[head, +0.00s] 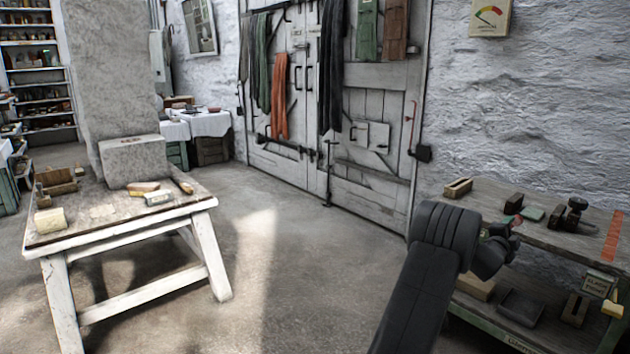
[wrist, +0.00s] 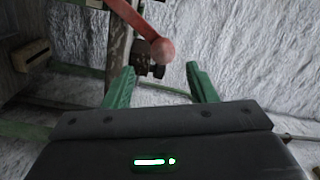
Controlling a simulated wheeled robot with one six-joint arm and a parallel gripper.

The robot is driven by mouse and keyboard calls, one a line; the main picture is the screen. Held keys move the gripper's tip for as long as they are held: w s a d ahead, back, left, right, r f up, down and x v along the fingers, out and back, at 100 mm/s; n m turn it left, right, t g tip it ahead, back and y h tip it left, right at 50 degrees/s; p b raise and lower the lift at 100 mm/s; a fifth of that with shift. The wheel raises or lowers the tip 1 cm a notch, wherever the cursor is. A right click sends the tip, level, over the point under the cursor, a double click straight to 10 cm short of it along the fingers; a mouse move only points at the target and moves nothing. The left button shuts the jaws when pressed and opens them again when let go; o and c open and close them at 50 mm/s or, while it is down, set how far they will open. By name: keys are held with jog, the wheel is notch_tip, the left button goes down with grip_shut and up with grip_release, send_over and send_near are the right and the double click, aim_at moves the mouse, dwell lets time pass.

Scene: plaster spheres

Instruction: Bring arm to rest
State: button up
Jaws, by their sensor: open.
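My gripper (wrist: 160,67) shows two green fingers standing apart in the wrist view, with no object held between them. A red rod with a rounded pinkish end (wrist: 163,50) appears beyond the fingertips; I cannot tell its distance. In the head view my dark arm rises from the bottom edge and bends toward the bench on the right. My gripper (head: 497,240) is partly hidden there behind the wrist, close to the bench's left part.
The right workbench (head: 555,240) carries blocks and a dark clamp-like tool (head: 573,214), with boxes on its lower shelf. A white-legged table (head: 110,230) with a large grey block (head: 133,160) stands left. The floor between (head: 290,270) is clear. Closed doors (head: 370,140) stand behind.

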aim_at(517, 223)
jog(key=x, duration=0.6)
jog(key=shift+w+d+r, duration=0.1)
jog(key=shift+w+d, duration=0.05)
jog(key=shift+p+x, duration=1.4)
jog(key=shift+x, duration=0.15)
jog(key=shift+a+r+b, duration=0.1)
jog(key=shift+a+b, duration=0.2)
jog(key=shift+b, duration=0.05)
jog(key=shift+w+r+n, duration=0.1)
jog(key=shift+w+n, duration=0.3)
jog(key=shift+a, duration=0.15)
